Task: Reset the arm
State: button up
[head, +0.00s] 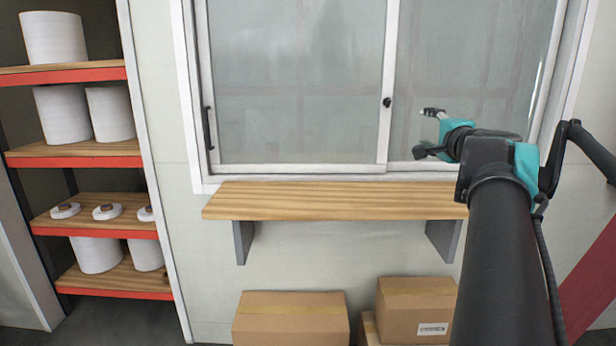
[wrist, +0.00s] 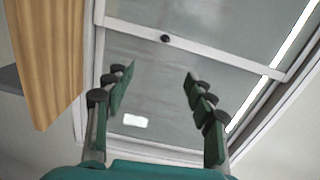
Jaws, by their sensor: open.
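My gripper (wrist: 157,92) is open and empty in the wrist view, its two dark green finger pads apart with the window glass behind them. In the head view, my arm rises at the right and bends toward the window. My gripper also shows there (head: 428,132), small and partly hidden by my own wrist, in front of the right window pane. I cannot make out its fingers clearly in that view.
A wooden shelf (head: 330,200) juts out below the sliding window (head: 290,80); it also shows in the wrist view (wrist: 45,60). Cardboard boxes (head: 290,322) sit beneath it. A rack (head: 75,162) with white spools stands at the left. The shelf top is bare.

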jog(key=a+f+n+g+y, duration=0.25)
jog(key=a+f+n, duration=0.3)
jog(key=f, duration=0.65)
jog(key=a+f+n+g+y, duration=0.2)
jog(key=a+f+n+g, duration=0.3)
jog(key=f, duration=0.7)
jog(key=s+f+n+g+h, duration=0.2)
jog(key=s+f, duration=0.5)
jog(key=f, duration=0.4)
jog(key=s+f+n+g+h, duration=0.3)
jog(key=s+f, duration=0.4)
jog(key=f, duration=0.5)
jog(key=shift+d+n+g, duration=0.35)
jog(key=shift+n+g, duration=0.1)
jog(key=shift+n, duration=0.3)
jog(key=shift+s+f, duration=0.1)
jog(key=shift+s, duration=0.05)
